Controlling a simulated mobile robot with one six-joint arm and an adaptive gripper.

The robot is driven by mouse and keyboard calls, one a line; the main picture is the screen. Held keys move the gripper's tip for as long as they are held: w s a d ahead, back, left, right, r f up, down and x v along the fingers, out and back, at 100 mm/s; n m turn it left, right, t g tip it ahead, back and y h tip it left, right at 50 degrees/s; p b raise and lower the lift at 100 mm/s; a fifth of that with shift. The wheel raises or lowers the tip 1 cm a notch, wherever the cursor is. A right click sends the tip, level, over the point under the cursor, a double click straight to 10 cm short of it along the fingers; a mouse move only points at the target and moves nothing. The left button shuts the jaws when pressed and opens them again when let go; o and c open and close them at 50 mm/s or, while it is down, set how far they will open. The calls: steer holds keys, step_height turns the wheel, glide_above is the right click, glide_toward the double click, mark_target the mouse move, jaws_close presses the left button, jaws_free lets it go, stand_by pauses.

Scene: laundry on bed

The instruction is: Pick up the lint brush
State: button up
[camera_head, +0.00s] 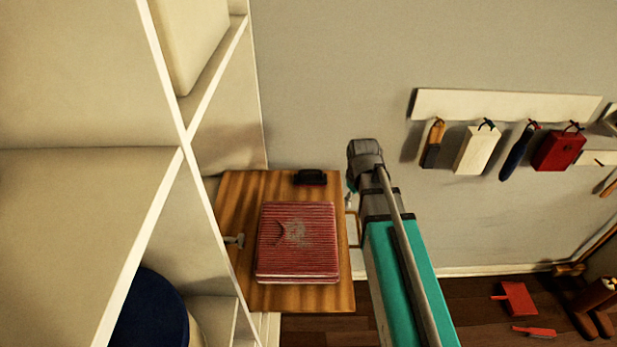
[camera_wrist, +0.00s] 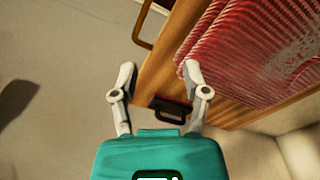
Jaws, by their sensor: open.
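A small black object with a red strip (camera_head: 311,177), which looks like the lint brush, lies at the back edge of the wooden top. In the wrist view it (camera_wrist: 170,108) shows between my fingers, close to the gripper body, with a black loop-like end. My gripper (camera_wrist: 158,72) is open, its two grey fingers spread apart with nothing held. It is above and beside the edge of the wooden top. In the head view my arm hides most of the gripper. I cannot tell the exact height gap to the brush.
A red ribbed folded cloth (camera_head: 297,245) covers much of the wooden top (camera_head: 237,200). A white shelf frame (camera_head: 184,145) stands at left. Several tools hang from a white wall rail (camera_head: 505,104). A red dustpan (camera_head: 516,298) lies on the dark floor.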

mark_target(311, 171)
steer(key=w+a+r+n+p, duration=0.2)
steer(key=w+a+n, duration=0.4)
steer(key=w, duration=0.3)
steer(key=w+a+r+n+t+p, duration=0.1)
steer(key=w+a+r+n+p, duration=0.1)
steer(key=w+a+n, duration=0.4)
steer(key=w+a+r, duration=0.1)
steer(key=w, duration=0.2)
steer(key=shift+w+a+f, duration=0.1)
steer(key=shift+f, duration=0.05)
steer(key=f+b, duration=0.2)
steer(key=w+f+b, duration=0.1)
steer(key=f+b, duration=0.5)
steer(key=shift+w+f, duration=0.15)
steer(key=shift+w, duration=0.15)
steer(key=shift+f+b, duration=0.15)
steer(key=shift+b, duration=0.25)
steer(key=shift+w+f+b, duration=0.2)
steer(key=shift+f+b, duration=0.6)
steer(key=shift+w+f+b, duration=0.2)
steer(key=shift+f+b, duration=0.6)
steer(key=shift+w+f+b, duration=0.2)
steer(key=shift+f+b, duration=0.6)
jaws_close()
